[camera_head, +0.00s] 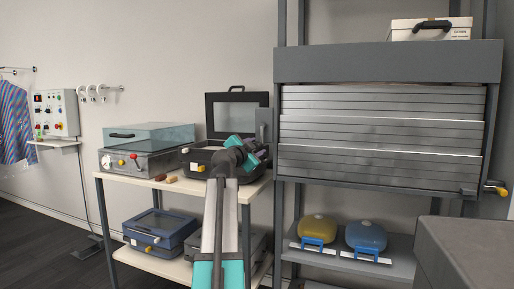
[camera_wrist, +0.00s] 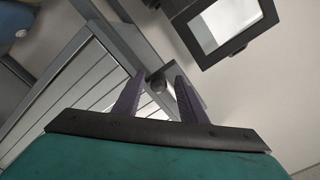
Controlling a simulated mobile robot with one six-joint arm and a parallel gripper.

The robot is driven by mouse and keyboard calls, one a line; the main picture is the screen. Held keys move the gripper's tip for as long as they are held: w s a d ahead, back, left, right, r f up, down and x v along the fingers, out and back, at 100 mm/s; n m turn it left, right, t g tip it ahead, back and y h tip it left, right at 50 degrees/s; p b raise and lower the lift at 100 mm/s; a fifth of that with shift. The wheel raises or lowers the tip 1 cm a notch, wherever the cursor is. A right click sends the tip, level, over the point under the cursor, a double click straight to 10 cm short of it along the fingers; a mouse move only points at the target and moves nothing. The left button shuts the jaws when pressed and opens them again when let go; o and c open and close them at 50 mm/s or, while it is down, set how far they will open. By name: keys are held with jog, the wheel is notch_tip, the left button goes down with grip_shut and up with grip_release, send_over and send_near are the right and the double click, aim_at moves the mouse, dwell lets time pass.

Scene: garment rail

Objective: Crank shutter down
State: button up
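The grey slatted shutter (camera_head: 380,135) hangs below its housing (camera_head: 390,62) on the right rack. Its slats cover the upper bay nearly down to the ledge. A crank with a yellow grip (camera_head: 497,188) sits at the shutter's lower right corner. My gripper (camera_head: 258,155) is left of the shutter, in front of the open black case, far from the yellow grip. In the wrist view, the two purple fingers (camera_wrist: 157,98) are apart. A dark round knob (camera_wrist: 156,84) shows between them; contact cannot be told. The slats (camera_wrist: 85,75) show at left there.
The open black case (camera_head: 237,115) and a grey case (camera_head: 150,160) stand on the left table. A yellow and a blue case (camera_head: 366,237) sit on the shelf below the shutter. A grey block (camera_head: 465,255) fills the lower right. A white box (camera_head: 430,28) tops the rack.

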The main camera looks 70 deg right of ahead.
jog(key=w+a+p, duration=0.1)
jog(key=a, duration=1.1)
jog(key=shift+p, duration=0.35)
jog(key=shift+w+r, duration=0.1)
jog(key=shift+w, duration=0.1)
